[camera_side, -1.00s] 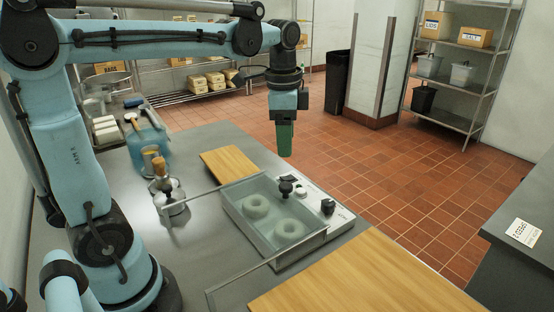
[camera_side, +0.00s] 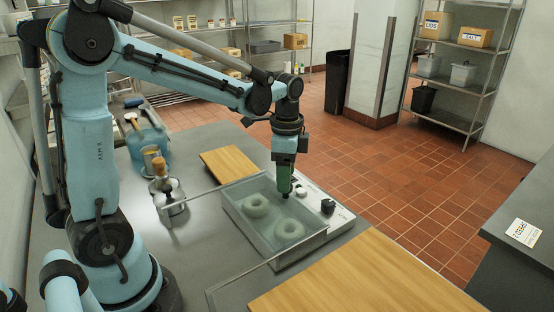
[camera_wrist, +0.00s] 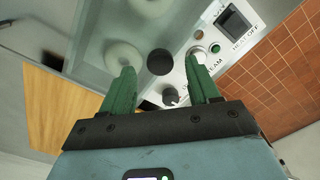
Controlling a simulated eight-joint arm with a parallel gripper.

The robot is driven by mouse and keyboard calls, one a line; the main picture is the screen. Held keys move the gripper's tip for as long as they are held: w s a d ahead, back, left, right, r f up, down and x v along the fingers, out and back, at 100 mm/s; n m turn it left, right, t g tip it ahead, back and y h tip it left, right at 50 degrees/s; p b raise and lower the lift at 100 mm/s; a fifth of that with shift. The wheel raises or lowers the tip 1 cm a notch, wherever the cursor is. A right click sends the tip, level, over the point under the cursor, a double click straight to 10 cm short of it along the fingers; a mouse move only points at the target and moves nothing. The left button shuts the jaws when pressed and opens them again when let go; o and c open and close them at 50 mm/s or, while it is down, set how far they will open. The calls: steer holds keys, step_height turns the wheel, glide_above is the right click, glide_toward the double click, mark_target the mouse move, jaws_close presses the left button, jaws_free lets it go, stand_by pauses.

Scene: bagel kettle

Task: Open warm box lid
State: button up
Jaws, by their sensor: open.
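The warm box (camera_side: 232,218) is a clear-walled box with two pale bagels (camera_side: 257,205) inside, and its clear lid lies flat on top. The lid's round black knob (camera_wrist: 160,62) shows in the wrist view between the green fingertips, slightly ahead of them. My gripper (camera_side: 285,196) points down over the far right part of the lid in the side view, where it hides the knob. The gripper (camera_wrist: 163,76) is open and empty, with its fingers on either side of the knob's line. Whether the fingertips touch the lid, I cannot tell.
A control panel (camera_wrist: 208,48) with a dial and switches runs along the box's right side. Wooden boards (camera_side: 228,163) lie behind and in front (camera_side: 365,280).

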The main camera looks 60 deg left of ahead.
steer(key=shift+f, duration=1.05)
steer(key=shift+c, duration=0.2)
jaws_close()
